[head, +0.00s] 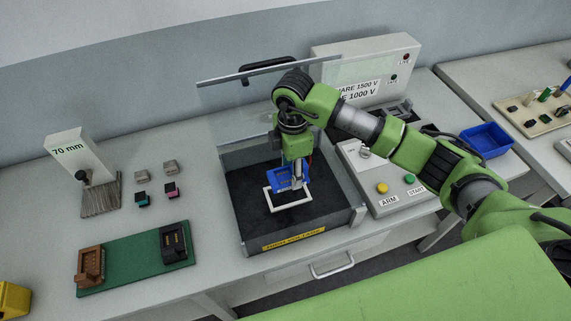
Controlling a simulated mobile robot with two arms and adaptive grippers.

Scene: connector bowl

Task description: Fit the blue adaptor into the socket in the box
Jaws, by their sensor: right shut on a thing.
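My right gripper (299,175) reaches down into the open box (240,215) and is shut on the blue adaptor (281,181). The adaptor is just above or at the white square frame (290,207) on the box's black floor. I cannot tell if they touch. The gripper and adaptor cover the far part of the frame, and no socket opening can be made out. My left gripper is not in view.
A clear lid (222,80) stands raised behind the box. Right of the box are a control panel (390,199) with buttons and a blue bin (487,138). Left are a green board (133,261) and small connectors (143,199). Bench between them is clear.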

